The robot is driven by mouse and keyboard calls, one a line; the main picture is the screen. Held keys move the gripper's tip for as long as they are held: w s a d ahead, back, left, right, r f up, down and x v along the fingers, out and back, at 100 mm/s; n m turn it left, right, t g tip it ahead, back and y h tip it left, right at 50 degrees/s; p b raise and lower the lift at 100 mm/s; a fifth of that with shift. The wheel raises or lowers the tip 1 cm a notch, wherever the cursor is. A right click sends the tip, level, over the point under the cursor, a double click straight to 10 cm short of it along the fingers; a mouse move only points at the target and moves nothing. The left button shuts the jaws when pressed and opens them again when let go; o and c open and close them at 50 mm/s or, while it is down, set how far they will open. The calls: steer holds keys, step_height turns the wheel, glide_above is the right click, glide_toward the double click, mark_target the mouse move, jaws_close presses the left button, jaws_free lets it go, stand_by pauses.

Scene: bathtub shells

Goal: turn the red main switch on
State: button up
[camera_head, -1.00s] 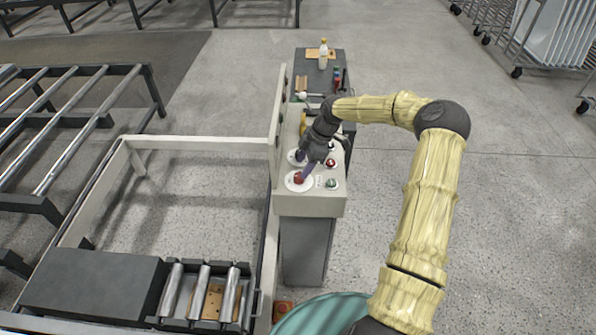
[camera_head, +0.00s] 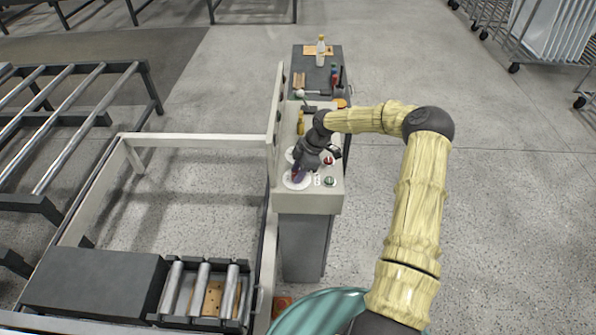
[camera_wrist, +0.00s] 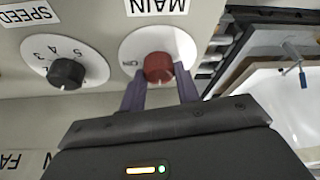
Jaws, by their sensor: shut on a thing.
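The red main switch (camera_wrist: 158,67) is a round knob on a white dial plate (camera_wrist: 188,50) under the MAIN label, upside down in the wrist view. My gripper (camera_wrist: 160,88) has its two purple fingers on either side of the red knob, shut on it. A pale mark on the knob's lower rim shows near the fingers. Letters at the dial's left edge are partly readable; the rest of its markings are hidden. In the head view, my gripper (camera_head: 299,170) is over the white dial plate at the panel's front left and covers most of the knob.
A black speed knob (camera_wrist: 66,73) on a numbered white dial sits beside the main switch. A green button (camera_head: 329,181) and a red button (camera_head: 328,160) are on the panel's right. A bottle (camera_head: 320,50) and tools stand on the dark bench behind.

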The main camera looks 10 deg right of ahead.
steer(key=shift+m, duration=0.4)
steer(key=m+t+b, duration=0.1)
steer(key=m+b, duration=0.2)
steer(key=m, duration=0.1)
steer(key=shift+f+t, duration=0.1)
steer(key=shift+t, duration=0.3)
steer(key=m+b, duration=0.2)
steer(key=m+t+h+b, duration=0.1)
steer(key=m, duration=0.1)
steer(key=shift+s+a+m+t+b, duration=0.1)
steer(key=shift+m+t+b, duration=0.2)
steer(key=shift+m+b, duration=0.1)
steer(key=m+h+b, duration=0.1)
steer(key=m+b, duration=0.1)
steer(key=m+h+b, duration=0.1)
steer(key=m+b, duration=0.1)
steer(key=m, duration=0.1)
steer(key=shift+a+t, duration=0.15)
steer(key=shift+t, duration=0.25)
steer(key=shift+m+h+b, duration=0.8)
steer(key=shift+m+b, duration=0.05)
steer(key=shift+m, duration=0.85)
steer(key=o, duration=1)
